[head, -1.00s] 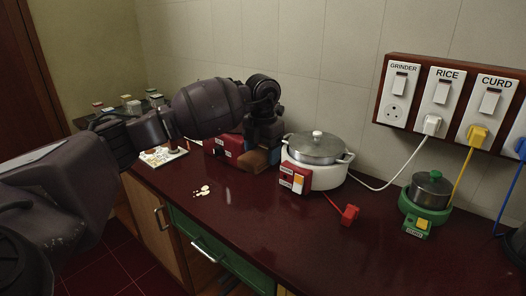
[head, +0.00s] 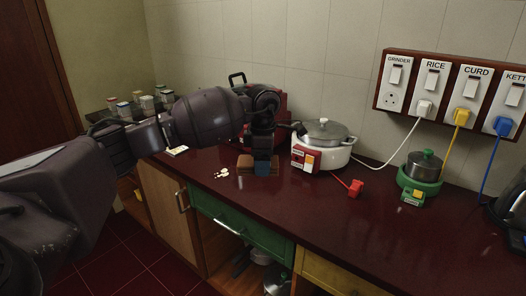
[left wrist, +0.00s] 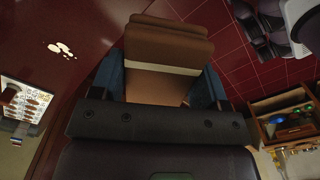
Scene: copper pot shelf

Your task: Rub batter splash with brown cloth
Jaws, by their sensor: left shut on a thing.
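My left gripper (head: 262,165) comes in from the left and points down at the counter, its blue fingers shut on the folded brown cloth (head: 245,165). The cloth also shows between the fingers in the left wrist view (left wrist: 165,47), with a pale stripe across it. The batter splash (head: 222,173) is a few cream blobs on the dark red counter, just left of the cloth in the head view. The splash shows clear of the cloth at upper left in the left wrist view (left wrist: 61,49). I cannot tell whether the cloth touches the counter. My right gripper is not in view.
A white cooker (head: 338,153) with a steel lid and a red switch box (head: 305,158) stands right of the gripper. A red appliance (head: 280,122) is partly hidden behind my arm. A red plug (head: 354,188) and a green cooker (head: 421,173) are farther right. The front counter is clear.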

